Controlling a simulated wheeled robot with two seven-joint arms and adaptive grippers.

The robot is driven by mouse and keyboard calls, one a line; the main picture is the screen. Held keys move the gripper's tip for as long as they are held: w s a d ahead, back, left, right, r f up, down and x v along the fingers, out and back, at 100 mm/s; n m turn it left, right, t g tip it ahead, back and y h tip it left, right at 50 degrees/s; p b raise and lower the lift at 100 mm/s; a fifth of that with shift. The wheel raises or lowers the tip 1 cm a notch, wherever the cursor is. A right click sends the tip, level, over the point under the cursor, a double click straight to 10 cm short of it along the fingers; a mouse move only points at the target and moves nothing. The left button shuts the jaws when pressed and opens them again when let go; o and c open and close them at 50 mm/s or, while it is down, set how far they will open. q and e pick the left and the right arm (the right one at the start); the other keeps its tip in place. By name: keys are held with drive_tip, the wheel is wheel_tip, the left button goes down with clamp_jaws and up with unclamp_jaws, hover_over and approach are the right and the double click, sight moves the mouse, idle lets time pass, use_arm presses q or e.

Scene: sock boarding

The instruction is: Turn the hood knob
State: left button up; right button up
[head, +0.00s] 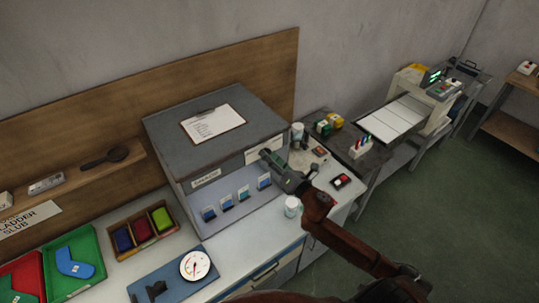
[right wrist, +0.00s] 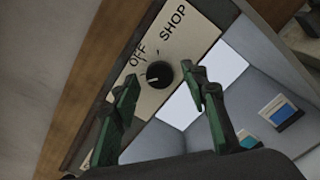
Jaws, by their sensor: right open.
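The hood (head: 165,152) is a grey box on the bench, with an open lit front. In the right wrist view its black round knob (right wrist: 158,73) sits on a cream label plate (right wrist: 182,35) reading "OFF" and "SHOP". A pale mark on the knob shows, but I cannot tell exactly where it points. My right gripper (right wrist: 163,84) is open, its two green-black fingers on either side of the knob, apart from it in the picture. In the head view my right gripper (head: 268,157) is at the hood's upper right front and hides the knob. My left gripper is not in view.
Several small cards (head: 227,201) stand inside the hood. A clipboard (head: 213,123) lies on its top. A white jar (head: 292,207) stands below my right gripper, and a red-buttoned box (head: 341,181) lies to its right. A dial gauge (head: 195,265) is at front left.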

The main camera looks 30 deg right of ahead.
drive_tip(key=shift+w, duration=0.45)
drive_tip(key=shift+c, duration=0.3)
drive_tip(key=c, duration=0.3)
clamp_jaws()
